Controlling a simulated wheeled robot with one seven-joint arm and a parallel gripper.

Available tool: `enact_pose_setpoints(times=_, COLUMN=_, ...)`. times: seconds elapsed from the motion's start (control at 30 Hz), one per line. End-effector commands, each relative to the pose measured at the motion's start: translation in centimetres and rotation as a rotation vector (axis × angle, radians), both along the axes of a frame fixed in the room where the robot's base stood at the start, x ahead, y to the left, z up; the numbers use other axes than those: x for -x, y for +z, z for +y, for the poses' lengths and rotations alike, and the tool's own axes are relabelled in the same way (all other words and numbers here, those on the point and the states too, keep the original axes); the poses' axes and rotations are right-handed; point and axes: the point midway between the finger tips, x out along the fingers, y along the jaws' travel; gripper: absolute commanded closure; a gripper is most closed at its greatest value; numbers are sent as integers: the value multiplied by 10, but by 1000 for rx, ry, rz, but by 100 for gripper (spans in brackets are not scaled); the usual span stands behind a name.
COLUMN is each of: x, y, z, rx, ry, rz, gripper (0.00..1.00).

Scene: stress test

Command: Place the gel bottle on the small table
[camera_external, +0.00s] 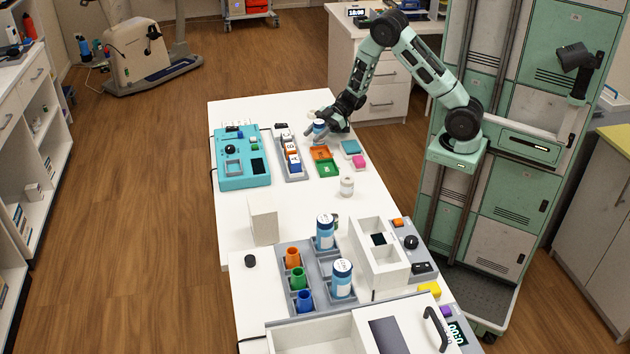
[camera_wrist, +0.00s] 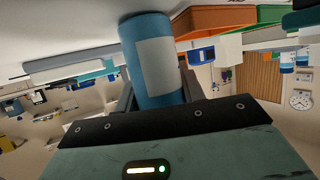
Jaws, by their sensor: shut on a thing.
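My gripper (camera_external: 320,129) is at the far end of a white table (camera_external: 228,220), low over its top. It is shut on a blue bottle with a pale label (camera_wrist: 158,60), which I take to be the gel bottle. The bottle stands between the fingers in the wrist view; in the external view it is small and partly hidden by the gripper. I cannot tell whether it touches the tabletop. Similar blue-and-white bottles (camera_external: 325,232) stand in a grey rack on the near table. I cannot tell which table is the small one.
A teal device (camera_external: 241,172), a grey tray of small boxes (camera_external: 291,158), orange and green bins (camera_external: 327,168) and a white jar (camera_external: 347,187) are close to my gripper. A white block (camera_external: 263,221) stands farther forward. Bare tabletop shows around the jar.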

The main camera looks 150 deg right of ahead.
Motion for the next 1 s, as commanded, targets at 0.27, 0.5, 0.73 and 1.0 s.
enact_pose_setpoints(times=0.27, x=0, y=-3, z=0, rx=-1, ry=1, rz=0, gripper=56)
enact_pose_setpoints(times=0.5, x=0, y=-3, z=0, rx=-2, ry=1, rz=1, gripper=39)
enact_pose_setpoints(times=0.73, x=6, y=3, z=2, rx=0, ry=-1, rz=1, gripper=39)
enact_pose_setpoints(times=1.0, x=26, y=40, z=9, rx=4, ry=3, rz=0, gripper=39)
